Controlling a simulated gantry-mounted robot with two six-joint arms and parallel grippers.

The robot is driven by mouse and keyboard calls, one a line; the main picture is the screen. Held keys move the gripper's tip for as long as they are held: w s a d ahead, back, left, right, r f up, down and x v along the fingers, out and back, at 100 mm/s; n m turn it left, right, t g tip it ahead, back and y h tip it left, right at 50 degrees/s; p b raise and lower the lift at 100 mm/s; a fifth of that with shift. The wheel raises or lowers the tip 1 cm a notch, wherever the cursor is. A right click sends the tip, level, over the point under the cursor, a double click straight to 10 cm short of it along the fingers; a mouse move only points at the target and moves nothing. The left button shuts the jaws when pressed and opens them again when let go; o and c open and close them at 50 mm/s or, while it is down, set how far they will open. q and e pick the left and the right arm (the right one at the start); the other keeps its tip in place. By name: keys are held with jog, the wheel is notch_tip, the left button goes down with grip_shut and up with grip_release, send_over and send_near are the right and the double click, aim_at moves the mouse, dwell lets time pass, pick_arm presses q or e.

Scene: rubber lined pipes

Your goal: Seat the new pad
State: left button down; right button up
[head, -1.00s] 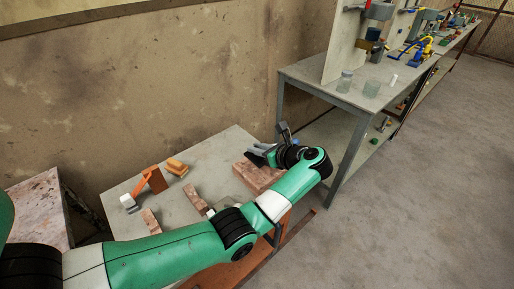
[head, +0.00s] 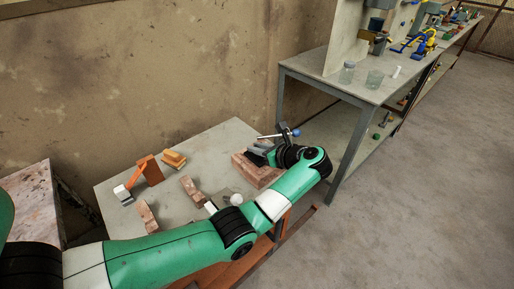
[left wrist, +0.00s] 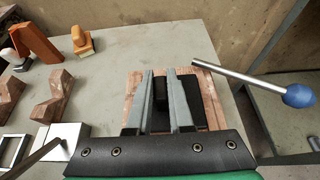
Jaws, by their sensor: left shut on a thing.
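My left gripper (head: 262,150) is over a reddish block (head: 250,172) at the right of the table. In the left wrist view its two grey fingers (left wrist: 162,75) point away over the same block (left wrist: 208,85). The fingers are shut on a dark piece (left wrist: 161,92), probably the pad. Another dark patch (left wrist: 193,86) shows just right of the right finger. The fingers and wrist hide the piece's underside, so I cannot tell whether it touches the block. My right gripper is not in view.
A metal rod with a blue ball end (left wrist: 300,95) juts out close right of the fingers; its support is unclear. Notched reddish blocks (left wrist: 50,98), orange parts (left wrist: 38,40) and a white block (left wrist: 62,140) stand left. A workbench (head: 345,92) stands right.

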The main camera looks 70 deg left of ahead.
pick_arm(q)
jog(key=shift+f+b, duration=0.35)
jog(key=shift+b, duration=0.05)
jog(key=c, duration=0.7)
grip_release()
jog(key=shift+c, duration=0.2)
jog(key=shift+w+d+r, duration=0.1)
jog(key=shift+d+r, duration=0.15)
jog(key=shift+d, duration=0.1)
jog(key=p+v, duration=0.3)
jog(key=v, duration=0.7)
jog(key=shift+d, duration=0.35)
jog(key=shift+w+r, duration=0.1)
